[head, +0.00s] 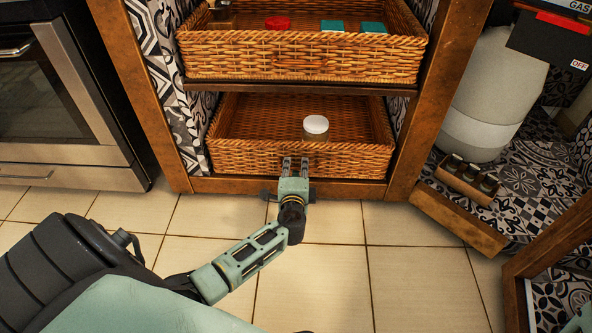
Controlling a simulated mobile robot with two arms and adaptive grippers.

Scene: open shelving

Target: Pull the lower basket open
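The lower wicker basket (235,158) sits on the bottom level of the wooden shelf unit, below another wicker basket. A round jar with a white lid (316,125) stands inside it. My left gripper (295,163) is at the middle of the lower basket's front wall, with its fingers pointing at the wicker. The two fingers show apart with a gap between them. The gripper covers the middle of the front, so any handle there is hidden, and I cannot tell whether the fingers touch the basket. My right gripper is not in view.
The upper basket (215,65) holds a red-lidded item (277,23) and teal boxes (332,26). An oven (60,110) stands at left. A gas cylinder (490,95) and a small wooden crate (466,180) are at right. The tiled floor (330,270) in front is clear apart from my arm.

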